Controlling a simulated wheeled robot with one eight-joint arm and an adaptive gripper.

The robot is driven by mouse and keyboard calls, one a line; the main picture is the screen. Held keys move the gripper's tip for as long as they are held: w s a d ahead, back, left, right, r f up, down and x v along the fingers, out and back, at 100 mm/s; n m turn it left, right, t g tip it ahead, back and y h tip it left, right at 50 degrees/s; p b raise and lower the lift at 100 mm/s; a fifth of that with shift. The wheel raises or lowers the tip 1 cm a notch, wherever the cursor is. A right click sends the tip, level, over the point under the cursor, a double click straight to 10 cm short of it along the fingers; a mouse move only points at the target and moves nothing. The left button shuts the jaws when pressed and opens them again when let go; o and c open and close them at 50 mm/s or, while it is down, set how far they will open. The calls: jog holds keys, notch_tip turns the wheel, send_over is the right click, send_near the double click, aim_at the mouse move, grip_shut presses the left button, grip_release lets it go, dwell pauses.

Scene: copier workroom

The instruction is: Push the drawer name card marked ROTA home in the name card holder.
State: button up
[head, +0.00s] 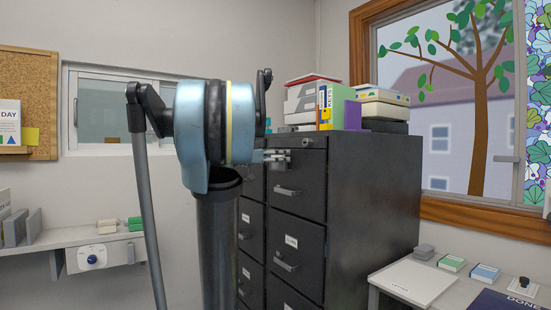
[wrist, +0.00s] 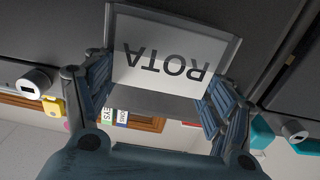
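The ROTA name card (wrist: 165,60) is white with dark letters and appears upside down in the wrist view. Grey edging, apparently the holder (wrist: 236,45), shows around it. My gripper (wrist: 155,90) has its two blue-grey fingers spread wide, one on each side of the card; I cannot tell whether they touch it or its edging. In the head view my gripper (head: 276,158) is at the top drawer level of the dark filing cabinet (head: 365,205). My arm hides the card and part of the cabinet's left side there.
Binders and boxes (head: 325,105) stand on the cabinet. A side table (head: 455,295) at lower right bears a white pad and small boxes. A shelf (head: 60,238) is at left. White round fittings (wrist: 33,80) flank the gripper in the wrist view.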

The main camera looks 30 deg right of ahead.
jog(key=o, duration=0.4)
jog(key=shift+c, duration=0.2)
jog(key=a, duration=1.2)
jog(key=shift+s, duration=0.35)
jog(key=shift+f, duration=0.1)
